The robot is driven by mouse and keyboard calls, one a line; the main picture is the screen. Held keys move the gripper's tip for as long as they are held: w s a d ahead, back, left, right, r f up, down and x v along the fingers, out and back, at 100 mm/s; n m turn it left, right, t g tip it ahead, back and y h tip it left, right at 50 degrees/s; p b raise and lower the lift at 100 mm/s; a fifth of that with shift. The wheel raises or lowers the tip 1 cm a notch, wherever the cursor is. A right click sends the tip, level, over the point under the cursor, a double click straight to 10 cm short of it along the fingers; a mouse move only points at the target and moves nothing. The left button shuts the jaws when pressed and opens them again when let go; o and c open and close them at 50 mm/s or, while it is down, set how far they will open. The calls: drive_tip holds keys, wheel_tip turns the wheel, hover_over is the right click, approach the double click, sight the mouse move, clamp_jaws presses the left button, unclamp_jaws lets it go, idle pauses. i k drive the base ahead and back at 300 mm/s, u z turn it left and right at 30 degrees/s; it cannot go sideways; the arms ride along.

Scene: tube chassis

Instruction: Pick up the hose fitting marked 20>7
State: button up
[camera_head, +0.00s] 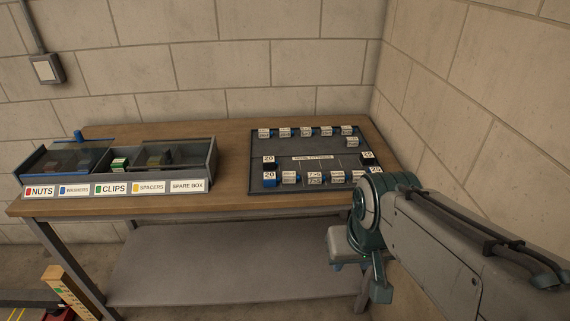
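A dark board (300,147) lies on the wooden table against the back wall, with several small white-labelled hose fittings. One row of fittings (306,132) runs along its back edge. Along its front edge are a blue block marked 20 (269,179), more labelled pieces (289,177) and a piece whose label (314,177) seems to contain a 7. Their small print is too fine to read, so I cannot tell which is 20>7. My arm reaches in from the right. My gripper (358,265) appears in front of the table's right end; its fingers are not clear.
A divided bin (212,165) labelled nuts, washers, clips, spacers and spare box stands on the table's left. Bare wood (233,160) separates it from the board. A grey shelf (220,262) lies below. Walls close off the back and right. A wooden post (65,290) stands lower left.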

sight(287, 177)
drive_tip(key=u, duration=1.5)
drive_tip(key=i, duration=1.1)
drive_tip(key=z, duration=2.1)
